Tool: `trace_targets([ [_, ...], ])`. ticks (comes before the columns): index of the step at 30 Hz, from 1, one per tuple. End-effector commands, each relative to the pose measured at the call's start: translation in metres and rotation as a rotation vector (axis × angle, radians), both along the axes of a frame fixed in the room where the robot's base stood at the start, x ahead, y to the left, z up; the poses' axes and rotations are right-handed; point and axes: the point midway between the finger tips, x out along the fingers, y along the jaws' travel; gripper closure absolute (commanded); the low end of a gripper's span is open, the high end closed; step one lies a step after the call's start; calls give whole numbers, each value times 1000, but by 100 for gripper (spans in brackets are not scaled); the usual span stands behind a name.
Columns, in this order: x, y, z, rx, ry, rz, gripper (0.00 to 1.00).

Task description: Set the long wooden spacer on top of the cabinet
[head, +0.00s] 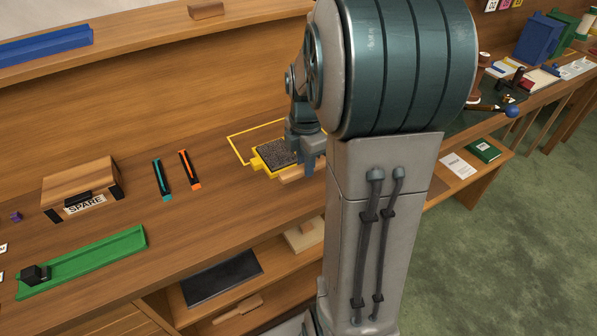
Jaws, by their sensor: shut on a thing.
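My gripper (308,163) is low over the bench top, right of the middle, partly hidden by my own arm. It is shut on a light wooden piece (291,175), which looks like the long wooden spacer; only its left end shows. The piece is close to the bench, and I cannot tell whether it touches it. A small wooden cabinet (80,180) with black corners, a black handle and a SPARE label stands on the bench at the left. The visible part of its top is bare.
A yellow-edged dark pad (258,164) lies beside my gripper. Teal (161,180) and orange (189,170) bars lie between it and the cabinet. A green tray (100,255) lies in front. A wooden block (206,10) is on the upper ledge; another wooden piece (237,307) lies below.

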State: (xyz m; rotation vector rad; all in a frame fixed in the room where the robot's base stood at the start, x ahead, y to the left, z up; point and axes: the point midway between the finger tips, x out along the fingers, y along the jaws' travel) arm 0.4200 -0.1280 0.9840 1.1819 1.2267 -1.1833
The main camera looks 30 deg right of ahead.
Motion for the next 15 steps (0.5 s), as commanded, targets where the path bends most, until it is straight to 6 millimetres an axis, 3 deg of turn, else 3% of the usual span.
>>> trace_targets([
  [4, 10, 8, -8, 0, 0, -1, 100],
  [15, 11, 9, -49, 0, 0, -2, 100],
])
